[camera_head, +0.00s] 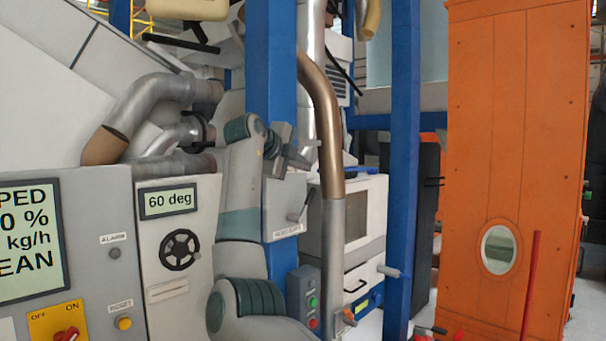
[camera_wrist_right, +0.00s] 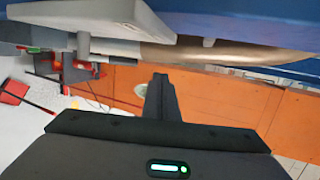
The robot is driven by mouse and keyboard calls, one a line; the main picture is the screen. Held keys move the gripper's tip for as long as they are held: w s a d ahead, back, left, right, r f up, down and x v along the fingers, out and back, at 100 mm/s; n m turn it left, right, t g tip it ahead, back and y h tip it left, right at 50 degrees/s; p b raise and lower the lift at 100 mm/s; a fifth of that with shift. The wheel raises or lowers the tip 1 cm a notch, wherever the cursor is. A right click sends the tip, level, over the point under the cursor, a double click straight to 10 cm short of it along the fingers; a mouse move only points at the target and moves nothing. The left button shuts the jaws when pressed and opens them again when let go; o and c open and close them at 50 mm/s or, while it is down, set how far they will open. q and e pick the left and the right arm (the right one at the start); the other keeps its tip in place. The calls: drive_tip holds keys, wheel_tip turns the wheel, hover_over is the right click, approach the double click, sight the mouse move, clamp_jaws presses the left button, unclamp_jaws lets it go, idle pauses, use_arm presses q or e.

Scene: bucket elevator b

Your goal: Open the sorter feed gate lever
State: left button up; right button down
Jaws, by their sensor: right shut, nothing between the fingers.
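A light grey box (camera_head: 283,205) with a small label is fixed to the blue column. A short grey lever (camera_head: 304,206) sticks out from its right side; I take it for the feed gate lever. In the right wrist view a pale grey box (camera_wrist_right: 100,14) crosses the top, with a grey bar (camera_wrist_right: 84,48) hanging from it. My right gripper (camera_head: 302,160) is just above the box, apart from the lever. Its dark fingers (camera_wrist_right: 160,96) are together and empty in the wrist view. My left gripper is not in view.
A brown and grey pipe (camera_head: 328,130) runs down close to the right of the box. Another blue post (camera_head: 403,170) and an orange elevator casing (camera_head: 515,130) stand farther right. A control panel with a handwheel (camera_head: 180,250) is at the left. A button box (camera_head: 304,295) sits below.

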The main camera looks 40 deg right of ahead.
drive_tip(key=s+a+r+b, duration=0.2)
drive_tip(key=a+r, duration=0.3)
drive_tip(key=shift+r, duration=0.25)
idle(0.4)
drive_tip(key=shift+w+a+f, duration=0.1)
